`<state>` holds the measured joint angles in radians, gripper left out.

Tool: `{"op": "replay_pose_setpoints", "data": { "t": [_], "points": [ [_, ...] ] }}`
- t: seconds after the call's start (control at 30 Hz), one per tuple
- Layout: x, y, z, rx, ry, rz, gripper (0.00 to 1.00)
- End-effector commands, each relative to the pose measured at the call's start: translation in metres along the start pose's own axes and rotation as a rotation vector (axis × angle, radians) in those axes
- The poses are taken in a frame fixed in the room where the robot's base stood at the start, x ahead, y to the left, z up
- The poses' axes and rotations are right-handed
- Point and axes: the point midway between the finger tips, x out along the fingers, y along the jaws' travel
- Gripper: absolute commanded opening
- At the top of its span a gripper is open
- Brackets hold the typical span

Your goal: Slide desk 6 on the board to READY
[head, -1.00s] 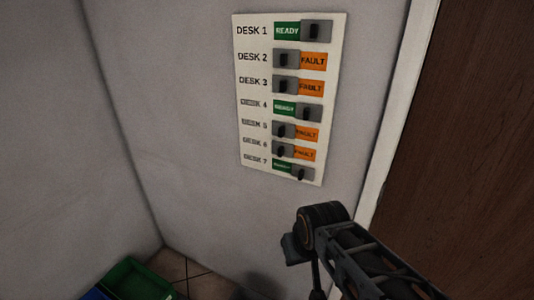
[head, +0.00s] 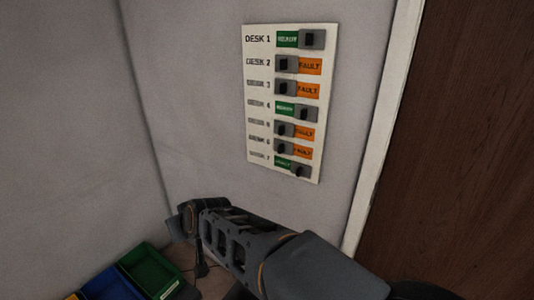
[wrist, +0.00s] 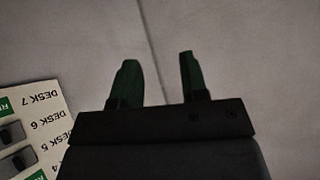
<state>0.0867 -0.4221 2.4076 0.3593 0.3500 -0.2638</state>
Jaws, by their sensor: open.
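The white board (head: 256,172) hangs on the grey wall in the head view, with rows from DESK 1 to DESK 7. The desk 6 slider (head: 282,147) sits at the left of its row, and an orange FAULT label (head: 302,152) shows to its right. In the wrist view, part of the board (wrist: 52,98) is at the lower left, tilted, with the DESK 6 text readable. My gripper (wrist: 157,75) is open and empty in front of bare wall, to the right of the board in that view. The fingers are hidden in the head view.
Desks 2, 3 and 5 also show FAULT; desks 1, 4 and 7 show green labels. A brown door (head: 470,130) with a white frame is at the right. Green (head: 150,268) and blue (head: 112,284) bins stand on the floor at lower left. Bare wall lies left of the board.

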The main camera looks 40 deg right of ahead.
Motion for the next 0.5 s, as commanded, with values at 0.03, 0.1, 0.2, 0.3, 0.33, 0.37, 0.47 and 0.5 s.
{"op": "replay_pose_setpoints", "data": {
  "t": [0.03, 0.1, 0.2, 0.3, 0.33, 0.37, 0.47, 0.5],
  "points": [
    [0.012, 0.013, -0.023, 0.04, 0.108, 0.032, 0.4],
    [0.021, 0.036, -0.057, 0.096, 0.27, 0.113, 0.4],
    [0.026, 0.079, -0.093, 0.167, 0.476, 0.271, 0.4],
    [0.02, 0.128, -0.11, 0.233, 0.617, 0.491, 0.4],
    [0.017, 0.142, -0.112, 0.25, 0.648, 0.561, 0.4],
    [0.014, 0.155, -0.112, 0.266, 0.673, 0.63, 0.4],
    [0.001, 0.193, -0.107, 0.307, 0.722, 0.846, 0.4],
    [-0.004, 0.204, -0.103, 0.319, 0.732, 0.923, 0.4]
  ]
}}
